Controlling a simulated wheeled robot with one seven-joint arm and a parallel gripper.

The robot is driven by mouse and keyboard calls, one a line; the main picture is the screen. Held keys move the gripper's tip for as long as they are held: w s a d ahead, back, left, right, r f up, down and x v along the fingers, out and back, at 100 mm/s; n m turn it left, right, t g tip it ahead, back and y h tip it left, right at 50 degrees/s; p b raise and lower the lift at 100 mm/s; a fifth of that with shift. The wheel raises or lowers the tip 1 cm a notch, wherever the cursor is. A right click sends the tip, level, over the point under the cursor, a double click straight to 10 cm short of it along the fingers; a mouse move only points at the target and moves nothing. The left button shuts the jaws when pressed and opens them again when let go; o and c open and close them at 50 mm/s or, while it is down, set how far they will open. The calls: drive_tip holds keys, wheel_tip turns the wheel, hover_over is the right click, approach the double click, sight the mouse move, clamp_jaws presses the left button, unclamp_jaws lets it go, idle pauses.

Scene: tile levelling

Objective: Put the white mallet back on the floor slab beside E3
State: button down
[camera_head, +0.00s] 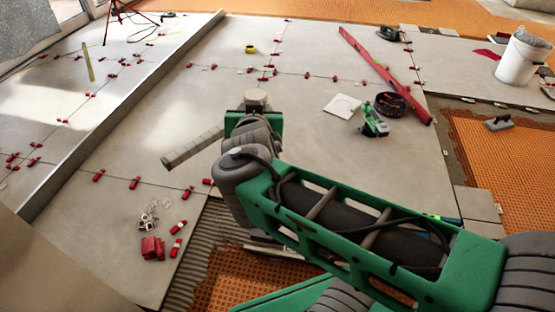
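The far end of my arm, with my gripper (253,118), is over the floor slab (300,120) in the middle of the view. A short pale cylinder (256,99) shows just above it; I cannot tell whether it is the white mallet's head or part of my wrist. A long grey banded piece (193,147) sticks out to the left; whether it is a handle or mine is unclear. The fingers are hidden behind my arm. No mallet shows clearly elsewhere, and no E3 label is readable.
Red clips (134,183) line the joints. A red level (385,75), yellow tape roll (250,49), black bowl (390,104), green tool (374,121) and white bucket (522,58) stand around. Orange matting (500,160) lies right. Red wedges (153,248) lie lower left.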

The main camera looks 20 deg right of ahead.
drive_tip(key=w+a+f+n+y, duration=0.15)
drive_tip(key=w+a, duration=0.25)
drive_tip(key=w, duration=0.6)
drive_tip(key=w+a+f+n+y, duration=0.1)
drive_tip(key=w+f+n+y, duration=0.15)
drive_tip(key=w+f, duration=1.65)
drive_tip(key=w+d+f+y, duration=0.1)
drive_tip(key=w+d+f, duration=0.15)
drive_tip(key=f, duration=0.45)
drive_tip(key=w+d+f+y, duration=0.1)
drive_tip(key=w+f, duration=0.2)
drive_tip(key=f, duration=0.4)
drive_tip(key=shift+n+t, duration=0.3)
drive_tip(key=shift+n, duration=0.2)
drive_tip(key=s+d+f+b, duration=0.1)
drive_tip(key=f, duration=0.7)
drive_tip(key=s+d+f+b, duration=0.1)
drive_tip(key=d+f+b, duration=0.1)
drive_tip(key=f, duration=0.7)
drive_tip(key=s+d+f+b, duration=0.1)
drive_tip(key=d+f, duration=0.1)
drive_tip(key=f, duration=0.6)
drive_tip(key=shift+s+d+f+b, duration=0.15)
drive_tip(key=shift+s+f+b, duration=0.15)
drive_tip(key=shift+b, duration=0.1)
drive_tip(key=shift+f, duration=0.1)
drive_tip(key=shift+f, duration=0.65)
drive_tip(key=c, duration=0.7)
unclamp_jaws()
